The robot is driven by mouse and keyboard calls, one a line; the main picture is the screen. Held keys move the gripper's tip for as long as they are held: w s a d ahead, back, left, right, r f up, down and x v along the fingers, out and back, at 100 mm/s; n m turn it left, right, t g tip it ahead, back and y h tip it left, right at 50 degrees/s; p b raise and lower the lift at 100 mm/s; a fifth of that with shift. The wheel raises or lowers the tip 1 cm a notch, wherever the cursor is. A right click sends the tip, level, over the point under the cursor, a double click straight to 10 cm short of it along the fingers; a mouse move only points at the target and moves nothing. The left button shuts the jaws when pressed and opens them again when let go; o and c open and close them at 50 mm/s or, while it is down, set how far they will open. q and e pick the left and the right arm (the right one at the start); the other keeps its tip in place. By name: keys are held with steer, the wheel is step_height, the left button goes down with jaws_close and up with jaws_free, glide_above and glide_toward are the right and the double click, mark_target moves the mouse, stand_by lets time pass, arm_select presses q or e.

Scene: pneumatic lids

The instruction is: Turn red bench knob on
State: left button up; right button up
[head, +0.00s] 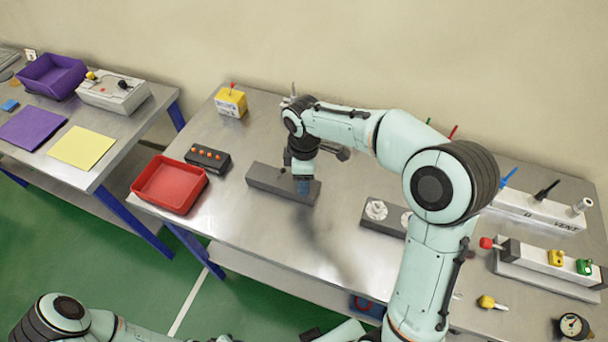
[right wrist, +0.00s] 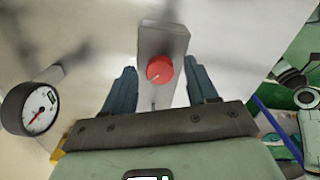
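The red knob (right wrist: 160,70) is round and sits on a long grey block (right wrist: 162,42) in the right wrist view. In the head view the grey block (head: 268,181) lies on the bench, and its knob is hidden behind my right gripper. My right gripper (head: 303,187) is over the right end of that block. In the right wrist view its two blue-grey fingers (right wrist: 163,76) are spread apart, one on each side of the knob. I cannot tell whether they touch it. My left gripper is out of view; only part of the left arm shows at the bottom.
A red tray (head: 150,203), a black box with orange buttons (head: 192,155) and a yellow box (head: 222,106) are to the left. Valve blocks (head: 522,258) stand on the right. A gauge (head: 572,325) is at the lower right; one shows in the wrist view (right wrist: 30,109).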

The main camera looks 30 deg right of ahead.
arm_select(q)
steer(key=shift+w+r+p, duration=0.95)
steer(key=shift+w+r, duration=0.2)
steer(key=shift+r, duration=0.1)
arm_select(e)
step_height(320, 180, up, 14)
steer(key=shift+f, duration=0.25)
steer(key=shift+f, duration=0.1)
